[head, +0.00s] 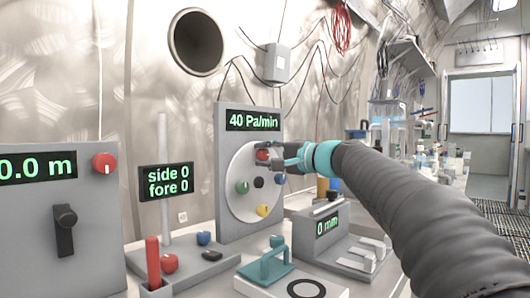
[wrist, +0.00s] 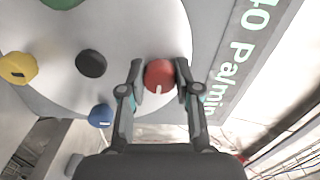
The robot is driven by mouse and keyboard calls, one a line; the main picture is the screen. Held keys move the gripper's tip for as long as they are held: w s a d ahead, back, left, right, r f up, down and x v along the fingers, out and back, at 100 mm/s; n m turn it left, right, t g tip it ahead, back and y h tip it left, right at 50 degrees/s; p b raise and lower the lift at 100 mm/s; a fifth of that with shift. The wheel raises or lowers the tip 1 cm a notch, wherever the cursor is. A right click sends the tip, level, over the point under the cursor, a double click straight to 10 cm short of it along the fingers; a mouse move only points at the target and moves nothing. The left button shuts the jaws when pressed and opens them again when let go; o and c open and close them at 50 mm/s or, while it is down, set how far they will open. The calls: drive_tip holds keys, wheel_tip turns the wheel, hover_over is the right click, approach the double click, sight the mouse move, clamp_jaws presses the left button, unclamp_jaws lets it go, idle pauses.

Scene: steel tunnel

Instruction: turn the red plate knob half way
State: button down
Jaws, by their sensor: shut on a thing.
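The red plate knob (wrist: 159,76) sits near the rim of the round pale plate (wrist: 120,25). It has a white mark, which points to the bottom of the wrist picture. My gripper (wrist: 160,84) has one finger on each side of the red knob and is shut on it.
The plate also bears a green knob (head: 242,187), a black knob (head: 258,182), a blue knob (head: 280,179) and a yellow knob (head: 263,210). A panel with another red knob (head: 104,163) stands at left. A "0 mm" device (head: 327,225) stands below my arm.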

drive_tip(key=shift+r+m, duration=0.1)
drive_tip(key=shift+m, duration=0.5)
drive_tip(key=c, duration=0.8)
unclamp_jaws()
drive_tip(key=v, duration=1.2)
drive_tip(key=shift+a, duration=0.1)
